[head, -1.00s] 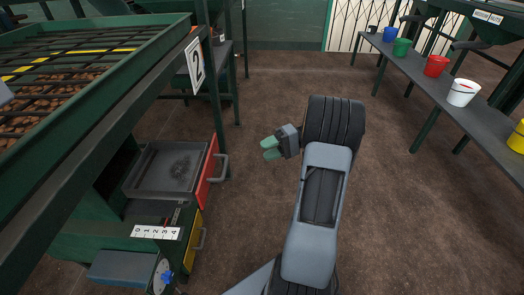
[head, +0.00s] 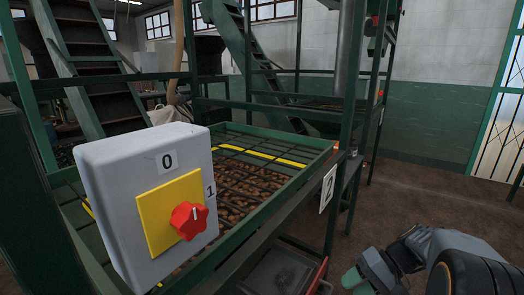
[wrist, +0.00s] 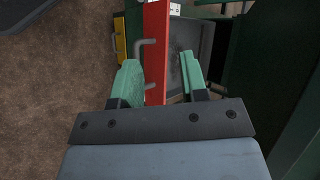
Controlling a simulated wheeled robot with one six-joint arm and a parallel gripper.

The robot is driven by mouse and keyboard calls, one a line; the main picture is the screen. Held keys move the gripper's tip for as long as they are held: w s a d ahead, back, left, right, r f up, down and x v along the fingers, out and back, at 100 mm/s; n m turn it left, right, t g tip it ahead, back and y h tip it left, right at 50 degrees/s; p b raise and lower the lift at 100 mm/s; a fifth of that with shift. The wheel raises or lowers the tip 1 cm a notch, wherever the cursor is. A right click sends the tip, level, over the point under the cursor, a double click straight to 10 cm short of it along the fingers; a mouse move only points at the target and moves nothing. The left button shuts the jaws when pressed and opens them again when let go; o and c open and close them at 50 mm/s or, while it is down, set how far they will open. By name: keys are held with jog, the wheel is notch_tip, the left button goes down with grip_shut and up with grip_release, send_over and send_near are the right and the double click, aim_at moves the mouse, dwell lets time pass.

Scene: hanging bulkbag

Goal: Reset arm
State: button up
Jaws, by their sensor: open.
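My gripper (head: 362,278) shows at the lower right of the head view, with its green fingers pointing left. In the wrist view my gripper (wrist: 158,80) is open, its two green fingers spread apart with nothing between them. Beyond the fingers is a drawer with a red front (wrist: 156,50) and a grey handle. The left finger overlaps part of the red front in the picture; I cannot tell the distance between them.
A grey switch box (head: 120,190) with a red knob (head: 188,220) stands close at the left. Brown floor (head: 410,205) is open at the right.

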jog(key=s+a+r+n+t+h+p, duration=0.1)
jog(key=s+a+r+h+p, duration=0.1)
jog(key=r+p, duration=0.4)
jog(key=s+a+r+n+t+h+p, duration=0.1)
jog(key=s+a+r+h+p, duration=0.1)
jog(key=r+p, duration=0.4)
jog(key=s+a+r+t+h+p, duration=0.2)
jog(key=r+h+p, duration=0.3)
jog(key=r, duration=0.5)
jog(key=shift+s+a+r+n+h+p, duration=0.25)
jog(key=shift+s+a+n+p, duration=0.2)
jog(key=shift+s, duration=0.25)
